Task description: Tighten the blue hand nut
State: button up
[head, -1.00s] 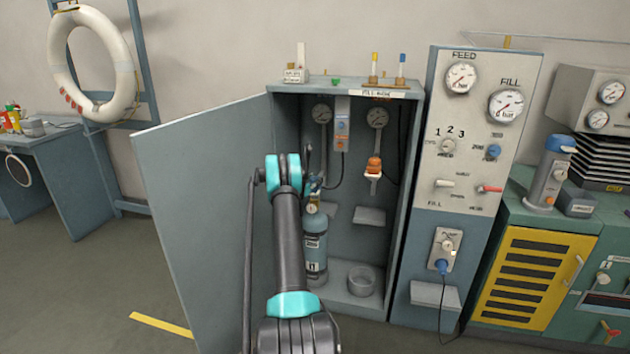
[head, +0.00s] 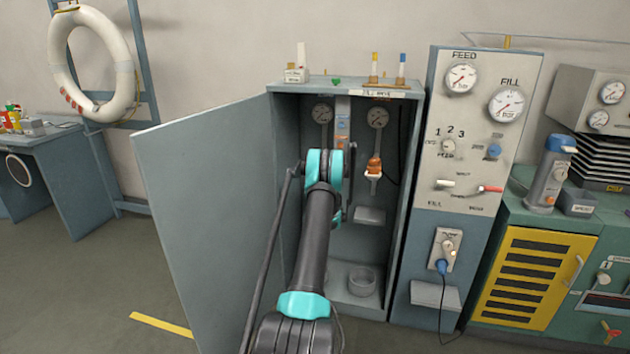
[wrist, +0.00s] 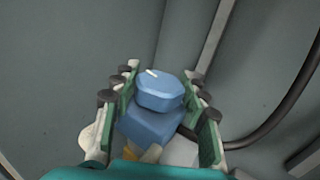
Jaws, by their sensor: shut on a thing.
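The blue hand nut (wrist: 160,93) is in the wrist view, a faceted knob with a short white mark on its top edge. A wider blue block shows just below it. My gripper (wrist: 162,84) is shut on the blue hand nut, with one green-lined finger on each side. In the head view my arm reaches into the open cabinet (head: 345,84), and it hides the gripper and the nut. The gas cylinder is also hidden behind the arm.
The cabinet door (head: 210,200) stands open to my left. Inside are an orange-topped fitting (head: 374,166), a small shelf (head: 369,215) and a round cup (head: 361,282). A dark hose (wrist: 285,115) curves right of the nut. A gauge panel (head: 477,130) stands to the right.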

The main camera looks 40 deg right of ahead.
jog(key=n+y, duration=0.3)
jog(key=y, duration=0.1)
jog(key=n+y, duration=0.2)
jog(key=y, duration=0.3)
jog(key=shift+n, duration=0.4)
jog(key=shift+n+y, duration=0.3)
jog(key=shift+y, duration=0.2)
jog(key=o, duration=1.2)
jog(key=v, duration=1.2)
